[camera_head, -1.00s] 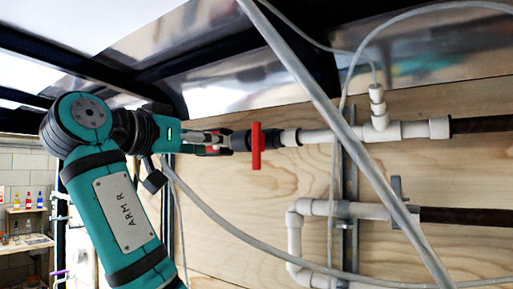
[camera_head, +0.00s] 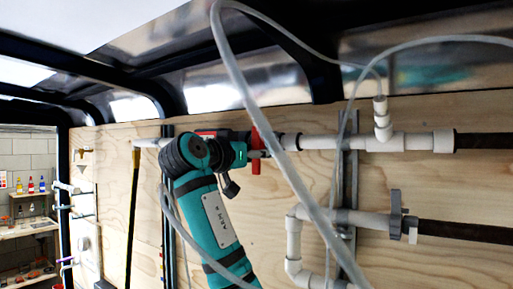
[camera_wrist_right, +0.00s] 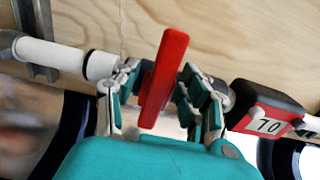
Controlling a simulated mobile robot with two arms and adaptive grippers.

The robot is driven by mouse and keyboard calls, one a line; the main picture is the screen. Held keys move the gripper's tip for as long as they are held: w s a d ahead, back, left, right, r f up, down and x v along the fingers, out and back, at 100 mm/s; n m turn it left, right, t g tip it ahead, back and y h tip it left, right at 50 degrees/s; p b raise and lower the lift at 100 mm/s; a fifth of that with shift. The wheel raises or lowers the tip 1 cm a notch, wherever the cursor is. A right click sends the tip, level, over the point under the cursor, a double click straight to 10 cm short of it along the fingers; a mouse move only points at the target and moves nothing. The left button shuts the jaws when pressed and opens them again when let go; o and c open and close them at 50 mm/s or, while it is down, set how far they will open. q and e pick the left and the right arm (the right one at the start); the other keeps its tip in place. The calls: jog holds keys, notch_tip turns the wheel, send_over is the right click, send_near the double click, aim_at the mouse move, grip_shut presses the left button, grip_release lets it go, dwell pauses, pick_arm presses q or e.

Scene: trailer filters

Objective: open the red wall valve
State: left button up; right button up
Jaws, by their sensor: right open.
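The red valve handle (camera_head: 256,140) sits on the white pipe along the plywood wall, standing upright across the pipe in the head view. In the right wrist view the handle (camera_wrist_right: 165,65) is a long red bar between the two fingers of my right gripper (camera_wrist_right: 158,84). The fingers are apart, one on each side of the bar; whether either touches it I cannot tell. In the head view my right gripper (camera_head: 254,154) reaches the handle from the left, its fingers partly hidden. My left gripper is not in view.
A grey hose (camera_head: 240,85) hangs in front of the wall and pipes. A lower white pipe (camera_head: 345,215) runs below. A shelf with bottles (camera_head: 32,194) stands far left.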

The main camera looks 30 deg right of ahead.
grip_shut()
dwell(0.3)
dwell(0.3)
